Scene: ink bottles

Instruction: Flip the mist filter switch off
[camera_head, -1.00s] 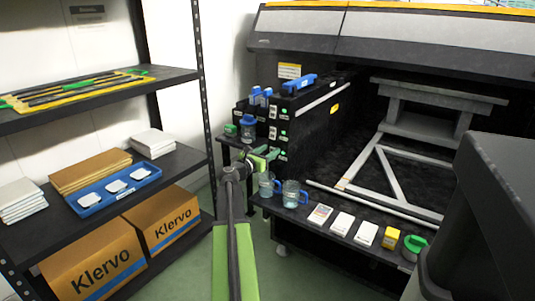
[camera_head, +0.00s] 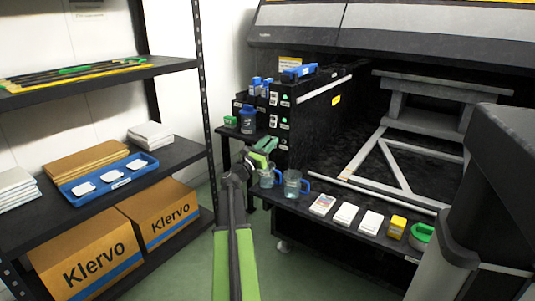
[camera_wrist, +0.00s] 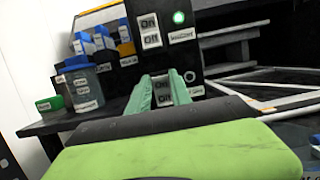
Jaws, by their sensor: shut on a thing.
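A black cabinet front carries On/Off switch plates stacked one above another, with lamps beside them. In the wrist view the upper switch plate (camera_wrist: 150,32) has a lit green lamp (camera_wrist: 179,17) to its right. The small labels are too blurred to tell which is the mist filter. My gripper (camera_wrist: 162,92) is at the lower switch, its two green fingers either side of it, shut on it. In the head view my gripper (camera_head: 264,151) is at the cabinet's lower front.
A blue-lidded jar (camera_wrist: 82,85) and a green box (camera_wrist: 49,104) stand left of the cabinet. Two blue-handled cups (camera_head: 292,183), white cards (camera_head: 346,214) and a yellow box (camera_head: 397,227) line the ledge at right. A shelf rack (camera_head: 182,157) stands left; the floor between is clear.

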